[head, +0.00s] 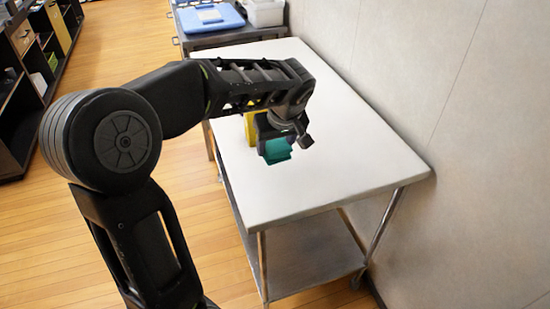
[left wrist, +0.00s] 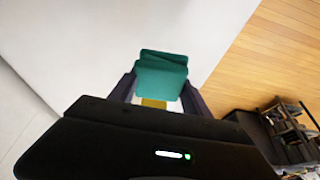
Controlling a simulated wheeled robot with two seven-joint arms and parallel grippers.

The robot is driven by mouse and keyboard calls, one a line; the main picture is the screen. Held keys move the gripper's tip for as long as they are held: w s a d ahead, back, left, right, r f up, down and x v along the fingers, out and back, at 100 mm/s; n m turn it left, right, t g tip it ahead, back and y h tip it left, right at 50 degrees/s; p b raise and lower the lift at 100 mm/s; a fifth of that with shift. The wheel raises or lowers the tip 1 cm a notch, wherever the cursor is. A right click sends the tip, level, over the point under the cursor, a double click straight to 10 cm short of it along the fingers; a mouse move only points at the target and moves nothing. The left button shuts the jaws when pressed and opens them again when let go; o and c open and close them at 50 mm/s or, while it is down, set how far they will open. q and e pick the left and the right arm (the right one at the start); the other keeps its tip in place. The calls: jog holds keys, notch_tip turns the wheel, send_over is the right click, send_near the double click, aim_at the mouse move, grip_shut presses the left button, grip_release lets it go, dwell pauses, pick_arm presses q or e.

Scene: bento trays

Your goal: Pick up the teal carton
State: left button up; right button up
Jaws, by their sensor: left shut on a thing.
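The teal carton (head: 277,150) is between the fingers of my left gripper (head: 284,143), over the white tabletop in the head view. In the left wrist view the teal carton (left wrist: 161,76) sits between the two dark fingers of my left gripper (left wrist: 158,92), which is shut on it. The gripper and arm hide part of the carton in the head view. I cannot tell whether the carton touches the table. My right gripper is not in view.
A yellow object (head: 250,129) stands on the white table (head: 330,185) just left of the gripper. The near part of the tabletop is clear. A wall (head: 450,100) runs along the right. A blue-lidded box (head: 210,18) and a clear bin (head: 265,12) are at the back.

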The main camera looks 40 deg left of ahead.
aim_at(275, 144)
pick_arm(q)
notch_tip(275, 144, up, 3)
jog(key=shift+r, duration=0.15)
dwell(0.7)
